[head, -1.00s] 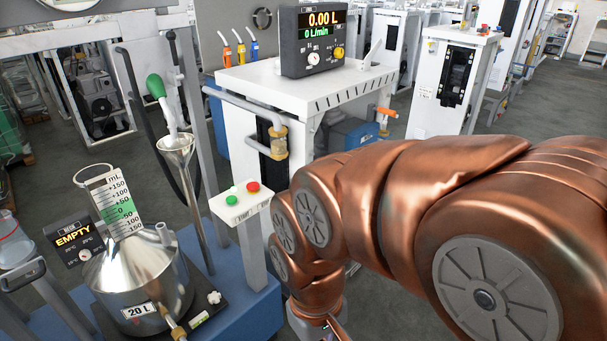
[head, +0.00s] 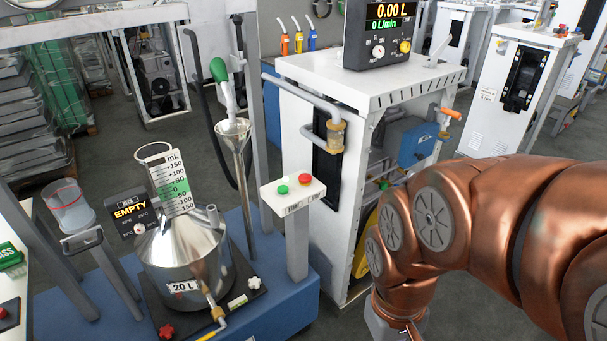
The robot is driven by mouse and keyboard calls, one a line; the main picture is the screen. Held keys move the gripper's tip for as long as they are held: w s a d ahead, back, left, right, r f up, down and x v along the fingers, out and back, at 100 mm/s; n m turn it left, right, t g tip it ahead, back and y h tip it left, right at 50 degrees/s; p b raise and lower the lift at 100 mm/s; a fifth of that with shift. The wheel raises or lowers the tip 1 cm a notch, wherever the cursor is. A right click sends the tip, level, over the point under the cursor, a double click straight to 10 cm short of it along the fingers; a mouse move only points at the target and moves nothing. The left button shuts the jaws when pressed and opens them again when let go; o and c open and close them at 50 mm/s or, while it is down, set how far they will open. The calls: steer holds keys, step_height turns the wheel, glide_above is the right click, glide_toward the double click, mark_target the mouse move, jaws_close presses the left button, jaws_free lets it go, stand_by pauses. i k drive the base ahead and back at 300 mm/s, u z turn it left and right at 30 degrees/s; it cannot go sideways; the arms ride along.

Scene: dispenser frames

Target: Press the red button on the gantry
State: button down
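The red button (head: 305,179) sits on top of a small white box on a grey post, the button stand (head: 292,197), in the head view. A green button (head: 282,189) is to its left on the same box. The box stands on the blue base beside the steel can. My copper arm comes in from the right and bends down. My gripper (head: 405,335) is at the bottom edge, mostly cut off, to the right of and below the red button and apart from it. Its fingertips are out of view.
A steel 20 L can (head: 186,255) with a funnel pipe (head: 238,170) and green-handled nozzle (head: 219,72) stands left of the buttons. A white dispenser cabinet (head: 360,90) with a 0.00 L display (head: 384,28) stands behind. A clear jug (head: 68,207) is at far left.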

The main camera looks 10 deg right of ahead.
mark_target(305, 178)
steer(key=u, duration=0.6)
steer(key=k, duration=0.65)
steer(key=u, duration=0.8)
steer(key=i, duration=1.05)
steer(key=z, duration=0.55)
